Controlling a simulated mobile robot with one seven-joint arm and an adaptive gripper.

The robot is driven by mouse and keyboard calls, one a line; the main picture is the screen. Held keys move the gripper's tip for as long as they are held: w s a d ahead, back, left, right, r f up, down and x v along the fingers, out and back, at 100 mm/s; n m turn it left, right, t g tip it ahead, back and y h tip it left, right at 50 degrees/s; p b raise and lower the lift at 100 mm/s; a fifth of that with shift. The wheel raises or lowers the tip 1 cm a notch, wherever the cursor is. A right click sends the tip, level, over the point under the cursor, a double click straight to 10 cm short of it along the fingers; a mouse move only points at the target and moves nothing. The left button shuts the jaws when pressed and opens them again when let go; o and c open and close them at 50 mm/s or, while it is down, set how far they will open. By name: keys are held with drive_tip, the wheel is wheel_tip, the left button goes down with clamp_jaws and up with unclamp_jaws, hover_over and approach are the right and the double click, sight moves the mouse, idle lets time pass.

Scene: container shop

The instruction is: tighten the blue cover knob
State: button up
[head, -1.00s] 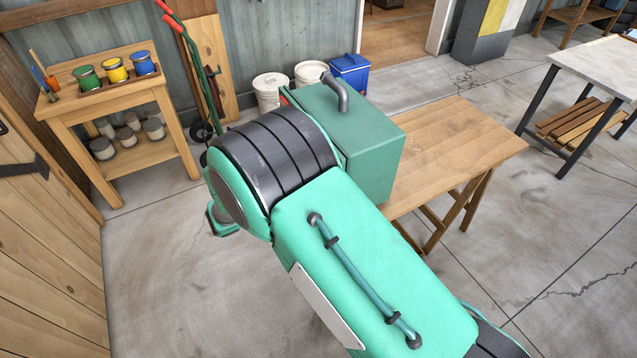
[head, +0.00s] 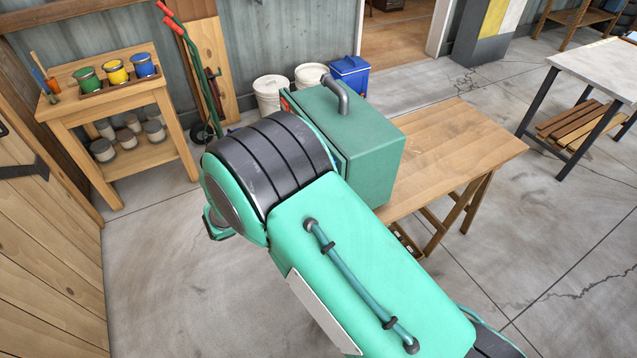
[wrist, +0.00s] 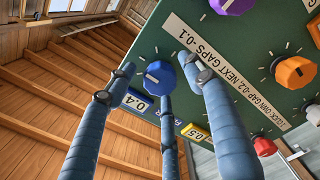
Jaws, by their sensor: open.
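The blue knob (wrist: 160,77) sits on a dark green panel (wrist: 205,65) in the wrist view. My gripper (wrist: 160,78) has three blue-grey fingers, spread open around the blue knob. One fingertip is to its left, one to its right and one just below it. I cannot tell whether any finger touches it. A "0.4" label (wrist: 137,102) is beside the knob. In the head view a green box (head: 365,155) with a bent grey pipe stands on a wooden table; my arm hides its near left part, and neither the blue knob nor my fingers show there.
The panel also carries an orange knob (wrist: 295,72), a purple knob (wrist: 232,5), a red knob (wrist: 264,146) and a long white text strip (wrist: 225,70). The wooden table (head: 465,145) is bare right of the box. A shelf with paint cans (head: 110,95) stands left.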

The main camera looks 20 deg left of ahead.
drive_tip(key=v, duration=1.1)
idle(0.4)
drive_tip(key=w+d+r+m+g+y+p, duration=0.1)
drive_tip(key=d+r+m+g+y+p, duration=0.3)
drive_tip(key=d+r, duration=0.8)
drive_tip(key=d+r+g+p, duration=0.2)
drive_tip(key=d+r+g, duration=0.5)
drive_tip(key=d, duration=0.9)
drive_tip(key=s+d+r+m+t+y+p, duration=0.1)
drive_tip(key=s+d+r+t+y+p, duration=0.1)
drive_tip(key=s+d+r+y, duration=0.2)
drive_tip(key=s+d+r+m+t+y+p, duration=0.1)
drive_tip(key=s+d+r+y, duration=0.3)
drive_tip(key=s+d+r, duration=0.6)
drive_tip(key=shift+s+d+m+t+y+p, duration=0.4)
drive_tip(key=shift+s+d+p, duration=0.25)
drive_tip(key=shift+s+d, duration=2.5)
drive_tip(key=shift+a+r, duration=0.1)
drive_tip(key=shift+r, duration=0.15)
